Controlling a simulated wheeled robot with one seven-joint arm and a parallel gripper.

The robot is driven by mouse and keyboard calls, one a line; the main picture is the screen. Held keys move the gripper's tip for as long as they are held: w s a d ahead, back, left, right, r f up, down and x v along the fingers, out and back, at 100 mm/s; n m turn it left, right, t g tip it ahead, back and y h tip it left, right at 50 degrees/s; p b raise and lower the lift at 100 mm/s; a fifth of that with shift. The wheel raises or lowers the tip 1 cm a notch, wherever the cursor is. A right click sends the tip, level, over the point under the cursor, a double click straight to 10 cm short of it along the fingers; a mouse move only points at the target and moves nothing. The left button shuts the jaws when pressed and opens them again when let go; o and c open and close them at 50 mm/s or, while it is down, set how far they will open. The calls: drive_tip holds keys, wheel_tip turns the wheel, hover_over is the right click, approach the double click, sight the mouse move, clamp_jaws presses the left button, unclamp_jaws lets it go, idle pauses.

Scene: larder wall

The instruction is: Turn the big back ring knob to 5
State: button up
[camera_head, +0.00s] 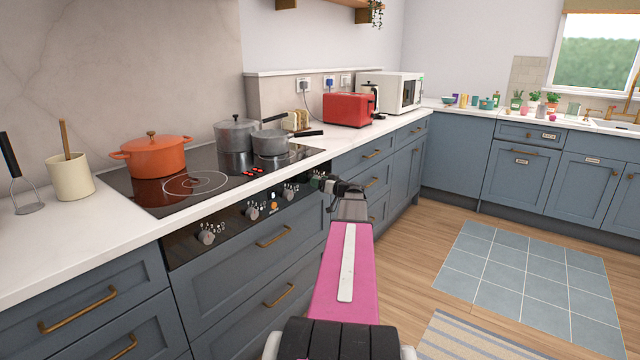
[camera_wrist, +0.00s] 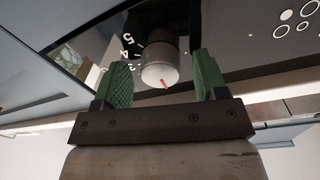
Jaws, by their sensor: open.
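A pale grey round knob (camera_wrist: 160,64) with a red pointer mark shows in the wrist view on the black control panel (camera_wrist: 215,50). Numerals 5 and 4 show to its left, with fainter ones below them; the red mark points away from the 5. My gripper (camera_wrist: 161,80) is open, its green fingers on either side of the knob with a visible gap at each side.
Other knobs (camera_head: 207,237) sit along the panel to the left. An orange pot (camera_head: 152,156) and grey pans (camera_head: 271,142) stand on the black hob (camera_head: 218,185) above. Drawer handles (camera_head: 276,236) stick out below.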

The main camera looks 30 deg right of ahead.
drive_tip(key=c, duration=0.9)
drive_tip(key=shift+m, duration=0.3)
drive_tip(key=shift+d+m+g+y, duration=0.1)
drive_tip(key=shift+m+g+y, duration=0.25)
drive_tip(key=shift+m, duration=6.7)
drive_tip(key=shift+m+g+y, duration=0.15)
drive_tip(key=shift+m+y, duration=0.3)
drive_tip(key=shift+m, duration=6.6)
